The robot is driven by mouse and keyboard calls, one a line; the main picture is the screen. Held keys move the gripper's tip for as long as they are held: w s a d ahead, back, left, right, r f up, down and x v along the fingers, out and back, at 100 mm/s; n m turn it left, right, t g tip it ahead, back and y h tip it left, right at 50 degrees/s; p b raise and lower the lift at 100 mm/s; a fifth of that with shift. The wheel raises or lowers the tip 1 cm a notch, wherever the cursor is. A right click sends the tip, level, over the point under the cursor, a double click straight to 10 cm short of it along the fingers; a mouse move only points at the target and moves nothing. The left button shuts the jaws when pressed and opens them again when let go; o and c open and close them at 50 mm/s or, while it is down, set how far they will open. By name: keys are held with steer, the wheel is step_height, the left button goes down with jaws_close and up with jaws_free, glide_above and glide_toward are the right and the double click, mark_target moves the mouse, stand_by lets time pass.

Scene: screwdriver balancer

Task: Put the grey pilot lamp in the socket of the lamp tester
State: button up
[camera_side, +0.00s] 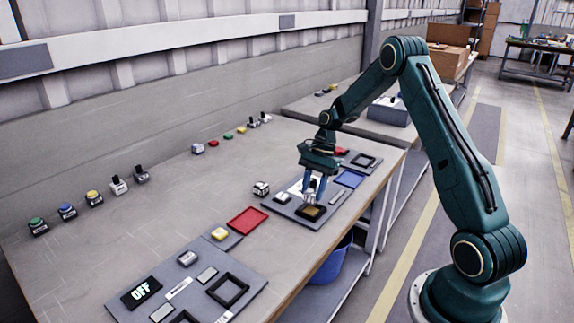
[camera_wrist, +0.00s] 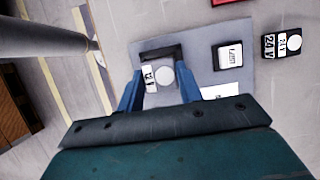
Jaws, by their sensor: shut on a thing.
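My gripper (camera_side: 314,197), with blue fingers, points down over the grey panel of the lamp tester (camera_side: 279,212). In the wrist view my gripper (camera_wrist: 161,82) is shut on the grey pilot lamp (camera_wrist: 164,76), which has a pale round top and a white 12 V label. The lamp is at the dark square socket (camera_wrist: 160,52); its lower part is hidden, so I cannot tell whether it is seated or just above. In the side view the socket (camera_side: 313,212) shows a brownish inside under my fingertips.
A white button (camera_wrist: 229,56) is on the tester panel. A 24 V lamp (camera_wrist: 282,44) stands on the bench beside it. A red tray (camera_side: 247,220) and a blue tray (camera_side: 349,179) lie nearby. Several lamps line the back.

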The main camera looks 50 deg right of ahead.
steer(key=shift+f, duration=1.5)
steer(key=o, duration=1.1)
steer(key=shift+o, duration=0.2)
steer(key=shift+r, duration=0.1)
steer(key=v, duration=1.3)
steer(key=shift+d+r, duration=0.2)
steer(key=shift+r, duration=0.05)
steer(key=shift+r, duration=0.1)
step_height(320, 180, up, 5)
steer(key=shift+f, duration=0.1)
